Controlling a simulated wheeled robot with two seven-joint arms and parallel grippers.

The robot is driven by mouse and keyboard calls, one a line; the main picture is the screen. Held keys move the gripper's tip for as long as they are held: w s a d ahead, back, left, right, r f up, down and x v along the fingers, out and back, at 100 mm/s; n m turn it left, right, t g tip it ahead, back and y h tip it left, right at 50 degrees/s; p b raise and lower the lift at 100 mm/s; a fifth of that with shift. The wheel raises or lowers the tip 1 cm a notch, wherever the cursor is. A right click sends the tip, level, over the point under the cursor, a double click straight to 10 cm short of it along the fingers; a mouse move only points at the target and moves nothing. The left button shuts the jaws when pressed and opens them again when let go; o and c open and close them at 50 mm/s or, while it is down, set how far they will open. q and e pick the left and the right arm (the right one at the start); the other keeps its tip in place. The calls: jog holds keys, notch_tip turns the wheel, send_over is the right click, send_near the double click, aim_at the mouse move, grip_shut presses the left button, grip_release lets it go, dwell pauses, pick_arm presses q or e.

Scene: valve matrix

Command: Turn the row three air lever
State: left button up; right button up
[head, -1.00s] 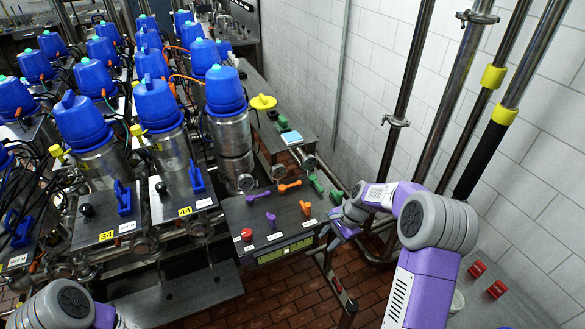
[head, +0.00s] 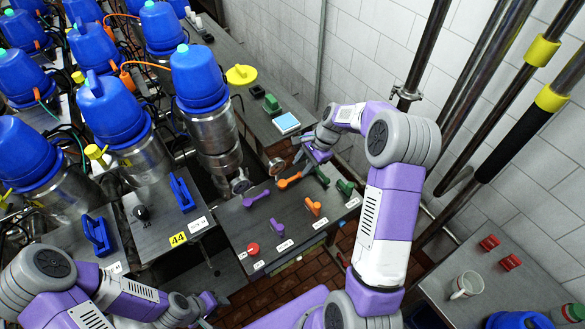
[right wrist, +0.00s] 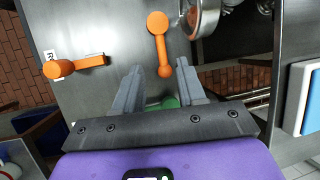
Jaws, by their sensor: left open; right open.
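The dark lever panel (head: 240,222) carries paired purple, orange and green levers. One orange lever (head: 289,181) and one purple lever (head: 256,199) are at the far side. Another orange lever (head: 313,207), purple lever (head: 277,229) and green lever (head: 345,187) are nearer. A far green lever (head: 322,175) lies beside my right gripper (head: 304,156). In the right wrist view, my open fingers (right wrist: 158,84) point toward the round end of an orange lever (right wrist: 161,45), with green partly hidden between and behind them. Row labels are unreadable. My left gripper (head: 207,306) is open at lower left, away from the levers.
A red knob (head: 253,248) stands on the panel's near left. Steel vessels with blue tops (head: 198,80) crowd the left. Pipes (head: 425,50) rise at right. A side table holds a white mug (head: 466,285) and red blocks (head: 489,242).

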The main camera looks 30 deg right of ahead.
aim_at(293, 178)
jog(key=x, duration=0.5)
jog(key=shift+w+a+f, duration=0.1)
jog(key=shift+a+f, duration=0.05)
jog(key=shift+f, duration=0.15)
grip_shut()
